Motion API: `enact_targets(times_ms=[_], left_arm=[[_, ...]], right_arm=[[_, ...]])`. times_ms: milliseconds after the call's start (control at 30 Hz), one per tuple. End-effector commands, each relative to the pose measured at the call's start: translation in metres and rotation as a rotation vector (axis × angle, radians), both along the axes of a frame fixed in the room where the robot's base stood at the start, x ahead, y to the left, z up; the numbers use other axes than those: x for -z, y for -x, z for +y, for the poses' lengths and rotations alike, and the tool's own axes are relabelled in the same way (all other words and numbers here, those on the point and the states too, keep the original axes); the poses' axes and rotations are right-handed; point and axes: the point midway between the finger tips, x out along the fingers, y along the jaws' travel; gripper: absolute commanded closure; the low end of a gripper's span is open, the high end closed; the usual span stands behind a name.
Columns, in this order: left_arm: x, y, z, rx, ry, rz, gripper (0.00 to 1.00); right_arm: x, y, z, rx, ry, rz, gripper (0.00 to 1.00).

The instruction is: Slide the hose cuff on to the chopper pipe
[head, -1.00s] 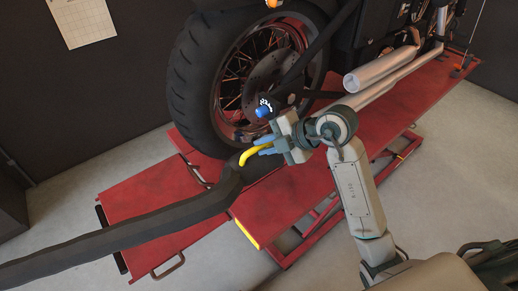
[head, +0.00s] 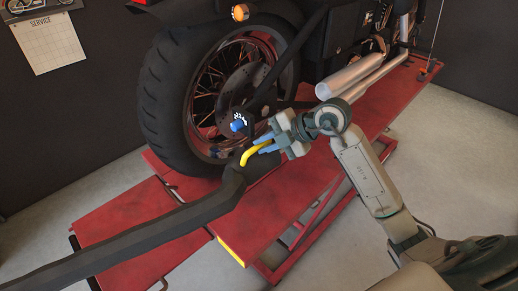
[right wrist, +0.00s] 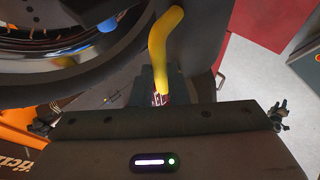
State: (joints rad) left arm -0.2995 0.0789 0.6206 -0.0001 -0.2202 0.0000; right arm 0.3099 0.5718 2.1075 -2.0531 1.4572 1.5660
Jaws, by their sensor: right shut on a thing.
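The black hose (head: 130,238) comes in from the lower left and bends near the rear wheel. Its dark cuff (head: 266,164) is at the bend's far end, partly hidden by the gripper. My right gripper (head: 262,144), with blue fingertips, is shut on the yellow handle (head: 248,154) of the cuff. The handle also shows in the right wrist view (right wrist: 161,48). The silver chopper pipes (head: 357,74) run along the motorcycle; the upper one's open end faces the gripper side. Cuff and pipe are apart. My left gripper is not in view.
The motorcycle's rear wheel (head: 165,100) stands just left of the gripper. The red lift platform (head: 125,223) lies under the hose and wheel. Grey floor (head: 440,140) is free at the right. A service sheet (head: 50,45) hangs on the dark wall.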

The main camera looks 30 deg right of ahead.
Motion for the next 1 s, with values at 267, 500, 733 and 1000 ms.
enact_targets(times_ms=[267,500,733,1000], left_arm=[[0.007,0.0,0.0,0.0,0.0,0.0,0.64],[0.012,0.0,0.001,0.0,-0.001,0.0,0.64],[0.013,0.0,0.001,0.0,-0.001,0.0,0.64],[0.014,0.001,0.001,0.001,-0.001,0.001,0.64]], right_arm=[[0.0,-0.008,-0.021,0.001,0.001,-0.002,1.0],[0.0,-0.014,-0.039,0.002,0.001,-0.001,1.0],[-0.001,-0.019,-0.055,0.002,0.0,-0.002,1.0],[-0.001,-0.024,-0.067,0.001,-0.001,-0.003,1.0]])
